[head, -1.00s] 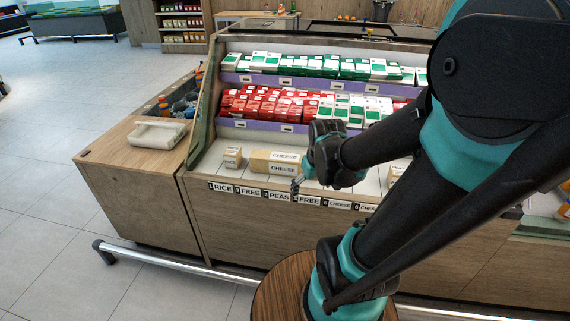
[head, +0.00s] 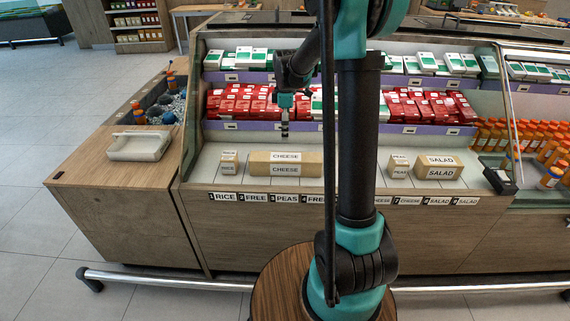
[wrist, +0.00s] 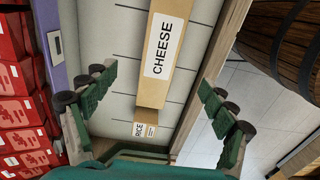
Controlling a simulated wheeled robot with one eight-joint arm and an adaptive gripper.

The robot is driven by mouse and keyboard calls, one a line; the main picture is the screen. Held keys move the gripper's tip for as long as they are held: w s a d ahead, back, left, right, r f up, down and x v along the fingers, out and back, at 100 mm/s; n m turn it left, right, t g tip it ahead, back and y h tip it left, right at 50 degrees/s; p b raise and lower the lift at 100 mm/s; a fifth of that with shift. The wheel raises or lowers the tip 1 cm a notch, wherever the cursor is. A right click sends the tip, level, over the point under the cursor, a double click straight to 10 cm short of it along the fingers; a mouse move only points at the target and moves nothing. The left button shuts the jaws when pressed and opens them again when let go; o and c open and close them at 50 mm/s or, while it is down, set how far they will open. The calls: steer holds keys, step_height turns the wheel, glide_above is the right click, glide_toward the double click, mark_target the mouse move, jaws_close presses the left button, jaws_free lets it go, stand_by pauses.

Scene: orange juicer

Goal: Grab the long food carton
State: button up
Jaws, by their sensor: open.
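The long food carton (head: 266,164) is a tan box labelled CHEESE, lying on the white lower shelf of the display counter. It also shows in the wrist view (wrist: 163,55), running lengthwise between the two fingers, its lower end toward the RICE box. My gripper (head: 285,130) hangs above and behind the carton in the head view, pointing down. In the wrist view its green fingers (wrist: 156,82) are spread wide, with nothing held between them. The carton is below the fingers and appears apart from them.
A small RICE box (head: 229,162) stands left of the carton. PEAS (head: 398,167) and SALAD (head: 439,168) boxes stand to the right. Red boxes (head: 240,103) fill the purple-edged shelf behind. A white tray (head: 139,146) lies on the wooden side counter. A barrel (wrist: 285,45) shows in the wrist view.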

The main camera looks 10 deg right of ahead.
mark_target(286, 156)
step_height(286, 156, down, 12)
steer(key=shift+r, duration=0.1)
steer(key=shift+s+f, duration=0.15)
steer(key=shift+f, duration=2.7)
steer(key=c, duration=1.4)
